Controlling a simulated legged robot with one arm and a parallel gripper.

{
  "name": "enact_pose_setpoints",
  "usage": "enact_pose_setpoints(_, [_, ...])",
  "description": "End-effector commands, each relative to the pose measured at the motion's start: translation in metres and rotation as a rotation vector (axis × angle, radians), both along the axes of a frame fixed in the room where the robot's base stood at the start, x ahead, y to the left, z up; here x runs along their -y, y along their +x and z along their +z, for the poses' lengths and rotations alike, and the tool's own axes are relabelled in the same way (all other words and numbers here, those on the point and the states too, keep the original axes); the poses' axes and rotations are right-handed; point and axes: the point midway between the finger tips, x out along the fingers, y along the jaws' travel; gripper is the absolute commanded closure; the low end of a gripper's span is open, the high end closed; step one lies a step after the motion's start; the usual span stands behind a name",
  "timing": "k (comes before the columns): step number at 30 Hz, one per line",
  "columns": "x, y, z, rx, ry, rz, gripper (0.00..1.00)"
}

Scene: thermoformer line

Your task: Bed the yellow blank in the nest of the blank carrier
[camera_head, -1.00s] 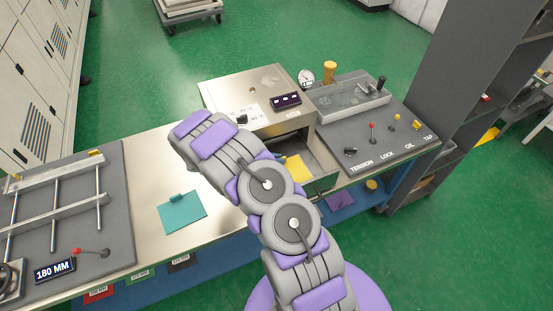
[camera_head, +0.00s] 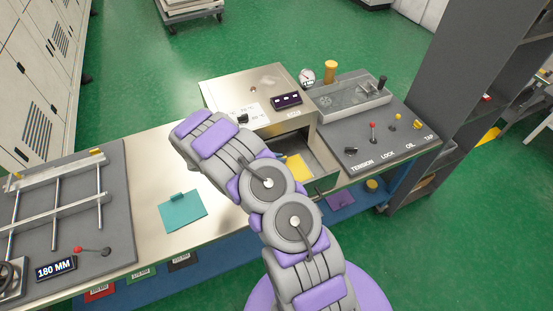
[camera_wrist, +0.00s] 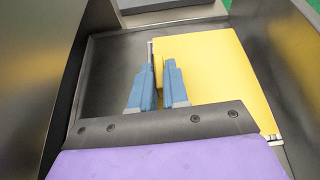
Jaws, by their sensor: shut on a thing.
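The yellow blank (camera_wrist: 230,75) is a flat sheet on the right half of the wrist view, with a small upright tab at its left edge. My gripper (camera_wrist: 160,68) has blue fingers closed on this tab. The blank lies over or just above the dark blank carrier (camera_wrist: 108,75), whose bare floor shows to the left. Small pale metal bits show at the blank's upper left edge and near right corner. In the head view the blank (camera_head: 296,167) shows partly behind my arm, in the carrier (camera_head: 322,160). Whether it lies flat in the nest cannot be told.
The steel machine housing (camera_head: 255,95) stands just behind the carrier. A control panel (camera_head: 395,135) with levers is at right. A teal tabbed plate (camera_head: 182,211) lies on the bench to the left. A frame fixture (camera_head: 70,215) fills the left end.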

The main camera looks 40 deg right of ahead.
Motion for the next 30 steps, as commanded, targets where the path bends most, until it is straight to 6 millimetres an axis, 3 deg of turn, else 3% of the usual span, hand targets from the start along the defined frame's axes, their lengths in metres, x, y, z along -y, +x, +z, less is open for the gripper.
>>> enact_pose_setpoints(21, [0.000, 0.000, -0.017, -0.001, 0.000, 0.000, 1.00])
enact_pose_setpoints(22, [0.000, 0.000, -0.017, -0.001, 0.000, 0.000, 0.84])
enact_pose_setpoints(30, [0.000, 0.000, -0.016, -0.001, 0.001, 0.000, 0.59])
